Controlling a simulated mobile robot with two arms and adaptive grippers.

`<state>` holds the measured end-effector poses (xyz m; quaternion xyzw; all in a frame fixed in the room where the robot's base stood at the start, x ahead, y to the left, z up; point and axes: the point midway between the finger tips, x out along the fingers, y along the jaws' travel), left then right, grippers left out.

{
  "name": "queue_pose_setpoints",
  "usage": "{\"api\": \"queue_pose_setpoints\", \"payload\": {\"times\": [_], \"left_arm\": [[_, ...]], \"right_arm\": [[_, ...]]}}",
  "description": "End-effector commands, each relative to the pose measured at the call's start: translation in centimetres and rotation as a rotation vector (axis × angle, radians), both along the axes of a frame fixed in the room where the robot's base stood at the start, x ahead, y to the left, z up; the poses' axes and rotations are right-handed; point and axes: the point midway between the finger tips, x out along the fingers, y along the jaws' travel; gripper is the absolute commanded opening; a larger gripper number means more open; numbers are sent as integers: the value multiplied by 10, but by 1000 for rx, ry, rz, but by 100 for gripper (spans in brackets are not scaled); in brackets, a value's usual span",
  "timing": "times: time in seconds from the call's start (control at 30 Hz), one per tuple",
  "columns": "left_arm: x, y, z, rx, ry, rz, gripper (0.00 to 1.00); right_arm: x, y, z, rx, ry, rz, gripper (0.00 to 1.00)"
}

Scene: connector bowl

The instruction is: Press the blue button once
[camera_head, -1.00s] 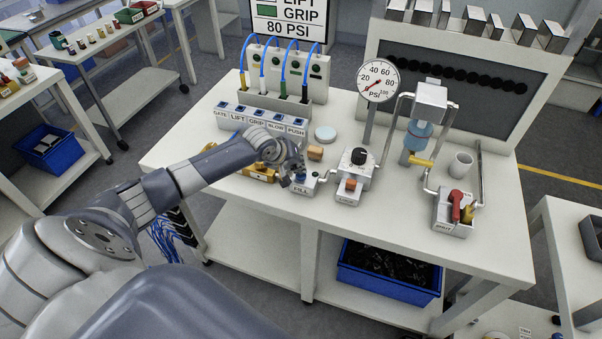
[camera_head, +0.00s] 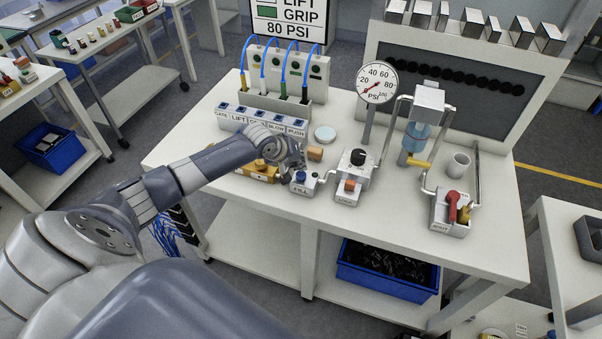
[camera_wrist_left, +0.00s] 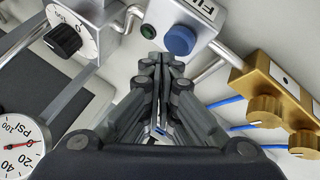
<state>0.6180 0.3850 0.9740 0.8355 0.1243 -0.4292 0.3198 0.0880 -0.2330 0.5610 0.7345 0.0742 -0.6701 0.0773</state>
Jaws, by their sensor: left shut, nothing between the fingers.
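The blue button (camera_head: 300,176) is on top of a small grey box labelled FILL (camera_head: 306,188), near the front edge of the table. In the left wrist view the round blue button (camera_wrist_left: 179,40) shows whole, just beyond my fingertips. My left gripper (camera_head: 288,172) is beside and behind the box, pointing down. In the left wrist view my left gripper (camera_wrist_left: 160,58) is shut and empty, its tips short of the button in the picture. Whether there is contact cannot be told. My right gripper is not in view.
A gold block with knobs (camera_head: 258,172) stands left of the box. A grey box with a black dial (camera_head: 357,160) stands to the right, with a pressure gauge (camera_head: 377,82) behind. A small green button (camera_wrist_left: 148,31) is near the blue one.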

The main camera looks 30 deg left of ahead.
Motion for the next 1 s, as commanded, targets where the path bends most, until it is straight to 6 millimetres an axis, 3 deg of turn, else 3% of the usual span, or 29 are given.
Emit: {"api": "queue_pose_setpoints", "payload": {"times": [0.33, 0.6, 1.0], "left_arm": [[0, 0, 32, -1, -1, 0, 0], [0, 0, 49, 1, -1, 0, 0], [0, 0, 50, 0, 0, 0, 0]], "right_arm": [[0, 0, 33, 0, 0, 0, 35], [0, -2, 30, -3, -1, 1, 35], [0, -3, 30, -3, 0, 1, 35]]}}
